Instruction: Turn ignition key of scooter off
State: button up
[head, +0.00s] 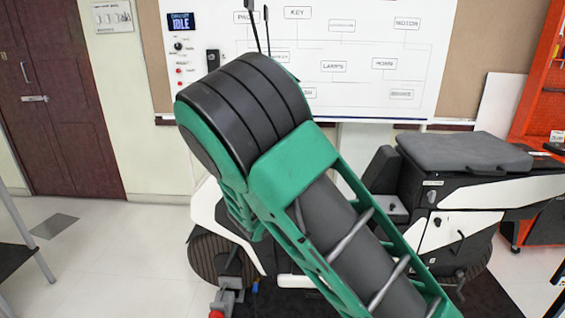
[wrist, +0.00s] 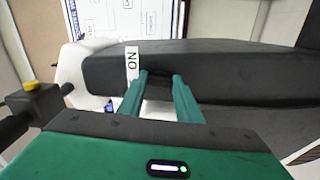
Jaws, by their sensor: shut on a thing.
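The scooter (head: 465,195), white and black with a dark seat, stands behind my arm in the head view. My arm hides its front part and my gripper there. In the wrist view the green fingers of my gripper (wrist: 160,78) reach the scooter's dark panel (wrist: 230,70). They are shut on a small dark piece at the panel, which I take for the ignition key; it is mostly hidden between the fingertips. A white label reading "ON" (wrist: 132,65), turned sideways in the picture, is just left of the fingertips. The key's exact angle cannot be made out.
A whiteboard (head: 345,30) with labelled boxes hangs behind the scooter, and a small screen (head: 181,22) on it reads "IDLE". In the wrist view a yellow button (wrist: 30,86) on a dark part is at the left. Open floor (head: 95,260) lies left of the scooter.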

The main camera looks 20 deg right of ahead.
jog(key=shift+a+f+n, duration=0.15)
jog(key=shift+a+n, duration=0.05)
jog(key=shift+n, duration=0.4)
jog(key=o, duration=1)
jog(key=shift+a+f, duration=0.1)
jog(key=shift+o, duration=0.2)
jog(key=shift+s, duration=0.1)
jog(key=v, duration=1)
jog(key=shift+s, duration=0.2)
